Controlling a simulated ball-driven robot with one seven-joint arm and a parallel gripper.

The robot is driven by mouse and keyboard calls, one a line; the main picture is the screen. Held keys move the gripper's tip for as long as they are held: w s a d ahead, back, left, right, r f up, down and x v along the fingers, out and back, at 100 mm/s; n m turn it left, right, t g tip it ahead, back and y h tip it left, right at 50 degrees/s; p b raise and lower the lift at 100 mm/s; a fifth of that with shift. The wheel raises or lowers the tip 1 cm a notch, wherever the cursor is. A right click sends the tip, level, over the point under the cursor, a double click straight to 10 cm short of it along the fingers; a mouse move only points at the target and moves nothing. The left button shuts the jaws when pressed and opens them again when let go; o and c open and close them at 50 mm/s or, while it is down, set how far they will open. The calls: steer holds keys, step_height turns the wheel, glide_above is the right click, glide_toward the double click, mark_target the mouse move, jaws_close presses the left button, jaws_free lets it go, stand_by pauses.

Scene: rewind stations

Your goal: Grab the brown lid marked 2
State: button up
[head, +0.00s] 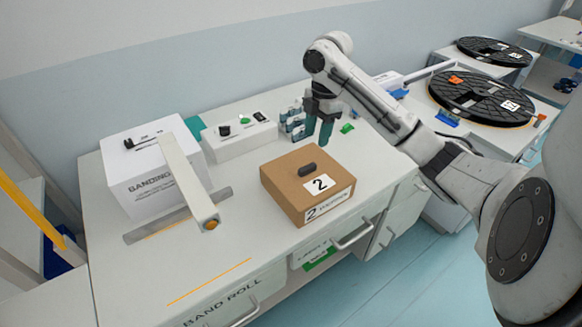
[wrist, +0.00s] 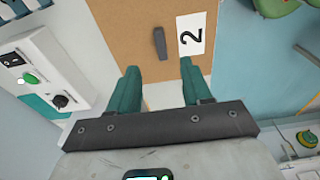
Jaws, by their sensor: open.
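The brown lid marked 2 (head: 293,177) is the top of a brown box on the white bench in the head view. It has a dark handle (head: 307,169) and a white label with a 2. In the wrist view the lid (wrist: 130,35) lies ahead of the fingers, with its handle (wrist: 160,43) between the lines of the two fingers and the label to the right. My gripper (head: 319,128) is open and empty, with green fingertips pointing down. It is above and behind the box, apart from the lid. The fingers also show in the wrist view (wrist: 162,88).
A white box marked BANDING (head: 155,185) and a raised bar (head: 187,175) stand at the left. A white control box (head: 240,140) and small blue-capped bottles (head: 292,122) stand behind the lid. Black reels (head: 485,98) lie at the right. The bench front left is clear.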

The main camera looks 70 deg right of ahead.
glide_above(307, 167)
steer(key=d, duration=0.2)
steer(key=f, duration=0.5)
steer(key=shift+s+a+f, duration=0.2)
steer(key=shift+s, duration=0.2)
steer(key=shift+w+a+f+p, duration=0.1)
steer(key=shift+a+f+p, duration=0.2)
steer(key=shift+f, duration=0.55)
steer(key=shift+w+a+f+p, duration=0.15)
steer(key=shift+f+p, duration=0.15)
steer(key=shift+f, duration=0.55)
steer(key=shift+w+a+f+p, duration=0.1)
steer(key=shift+a+f+p, duration=0.2)
steer(key=shift+f, duration=0.55)
steer(key=shift+s, duration=0.1)
steer(key=shift+c, duration=0.2)
jaws_close()
